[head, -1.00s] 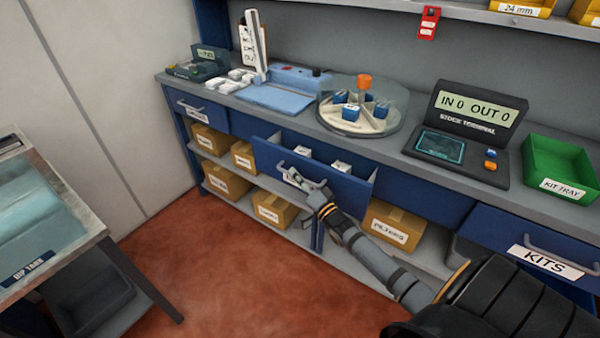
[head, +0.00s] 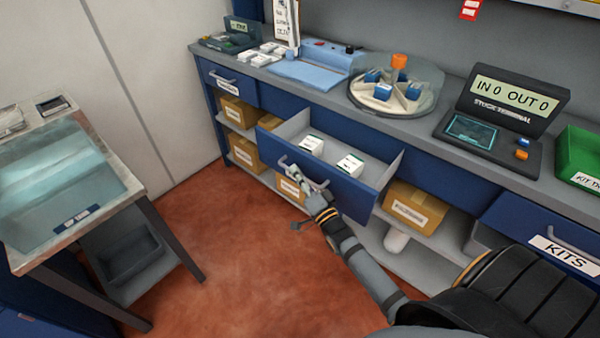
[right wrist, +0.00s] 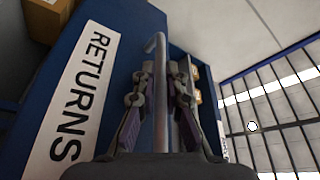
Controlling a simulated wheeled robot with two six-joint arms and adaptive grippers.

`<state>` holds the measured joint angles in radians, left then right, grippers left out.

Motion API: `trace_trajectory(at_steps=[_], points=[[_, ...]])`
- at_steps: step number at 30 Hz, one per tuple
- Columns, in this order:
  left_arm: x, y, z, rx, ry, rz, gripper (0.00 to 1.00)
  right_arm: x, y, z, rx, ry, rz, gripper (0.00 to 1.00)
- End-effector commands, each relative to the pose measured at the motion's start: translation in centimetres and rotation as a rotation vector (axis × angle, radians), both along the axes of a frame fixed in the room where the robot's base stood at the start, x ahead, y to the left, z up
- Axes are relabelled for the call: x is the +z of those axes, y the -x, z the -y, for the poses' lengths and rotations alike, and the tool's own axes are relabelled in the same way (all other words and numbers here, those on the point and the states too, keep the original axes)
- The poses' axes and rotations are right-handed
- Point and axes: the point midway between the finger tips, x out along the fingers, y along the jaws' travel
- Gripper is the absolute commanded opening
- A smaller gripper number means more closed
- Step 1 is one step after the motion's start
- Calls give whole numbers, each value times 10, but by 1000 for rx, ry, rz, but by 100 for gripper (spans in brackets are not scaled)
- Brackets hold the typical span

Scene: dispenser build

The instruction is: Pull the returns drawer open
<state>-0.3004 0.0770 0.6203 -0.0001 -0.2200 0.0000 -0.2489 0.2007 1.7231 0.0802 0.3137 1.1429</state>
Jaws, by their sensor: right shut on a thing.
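The returns drawer (head: 330,190) is blue and stands pulled out from the bench in the head view. Its grey inside shows two white boxes, a left one (head: 311,146) and a right one (head: 350,164). In the right wrist view its front carries a white RETURNS label (right wrist: 78,105). My right gripper (head: 297,181) is at the drawer front, shut on the drawer's metal handle (right wrist: 160,95); the handle bar runs between its fingers in the right wrist view (right wrist: 158,95). My left gripper is in neither view.
A dip tank table (head: 135,195) stands at the left. The bench top (head: 395,128) holds a round carousel (head: 392,93), a stock terminal (head: 495,115) and a green kit tray (head: 580,160). The KITS drawer (head: 545,235) is at the right. Red floor (head: 230,240) is clear before the bench.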

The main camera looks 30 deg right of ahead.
Motion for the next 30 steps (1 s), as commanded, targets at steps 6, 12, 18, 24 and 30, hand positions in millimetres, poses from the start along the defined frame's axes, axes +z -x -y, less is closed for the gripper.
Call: trace_trajectory(at_steps=[6, 12, 18, 24, 30], points=[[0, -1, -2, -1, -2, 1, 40, -1, 0, 0, -1, 0, -3, 13], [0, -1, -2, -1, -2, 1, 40, -1, 0, 0, 0, 0, -2, 34], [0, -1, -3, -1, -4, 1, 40, -1, 0, 0, 0, 0, -1, 34], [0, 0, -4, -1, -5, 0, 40, -6, 20, 2, 2, 2, -5, 34], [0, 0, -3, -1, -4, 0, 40, -17, 68, 5, 2, 2, -7, 34]])
